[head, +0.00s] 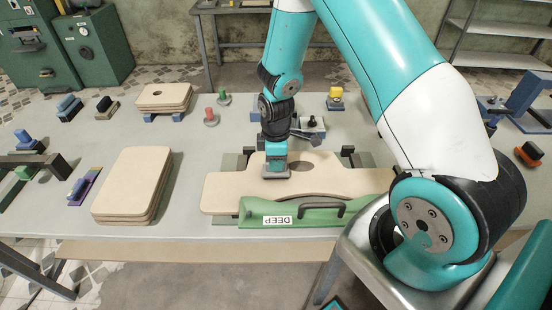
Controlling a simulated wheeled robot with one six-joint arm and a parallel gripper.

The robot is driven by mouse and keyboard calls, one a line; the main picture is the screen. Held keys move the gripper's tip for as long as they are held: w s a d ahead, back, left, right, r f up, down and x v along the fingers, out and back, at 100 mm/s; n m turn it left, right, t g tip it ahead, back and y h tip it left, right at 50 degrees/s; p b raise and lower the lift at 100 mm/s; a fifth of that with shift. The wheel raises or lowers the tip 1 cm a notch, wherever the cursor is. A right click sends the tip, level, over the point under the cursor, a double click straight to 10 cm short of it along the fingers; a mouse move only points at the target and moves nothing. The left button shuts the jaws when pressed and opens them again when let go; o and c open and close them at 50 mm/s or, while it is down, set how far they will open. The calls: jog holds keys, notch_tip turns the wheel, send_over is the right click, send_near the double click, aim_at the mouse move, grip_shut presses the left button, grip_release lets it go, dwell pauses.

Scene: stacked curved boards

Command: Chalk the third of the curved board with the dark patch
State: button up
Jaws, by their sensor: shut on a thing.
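A pale wooden curved board (235,190) lies across a dark fixture on the grey table. A dark round patch (301,166) shows on its upper face. A green template (290,220) with a black handle and a "DEEP" label lies along the board's front edge. My gripper (275,170) points down just left of the patch, over the board. It is shut on a small greyish block (275,174), mostly hidden by the gripper. I cannot tell whether the block touches the board.
A stack of pale boards (133,180) lies to the left, and a smaller stack (164,97) sits on blue supports behind. Red (210,115) and green (223,96) knobbed pieces and a yellow-topped piece (335,97) stand at the back. Bare table lies between the stacks and the fixture.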

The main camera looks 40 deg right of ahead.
jog(key=shift+s+d+r, duration=0.1)
jog(key=shift+s+d, duration=0.3)
jog(key=shift+d, duration=0.25)
jog(key=shift+s+d, duration=0.4)
jog(key=shift+d, duration=0.2)
jog(key=shift+s+d, duration=0.45)
jog(key=shift+d, duration=0.2)
jog(key=shift+s+d, duration=0.4)
jog(key=shift+d, duration=0.2)
jog(key=shift+s+d, duration=0.1)
jog(key=shift+s+d, duration=0.4)
jog(key=shift+d, duration=0.2)
jog(key=shift+s+d, duration=0.35)
jog(key=shift+d, duration=0.25)
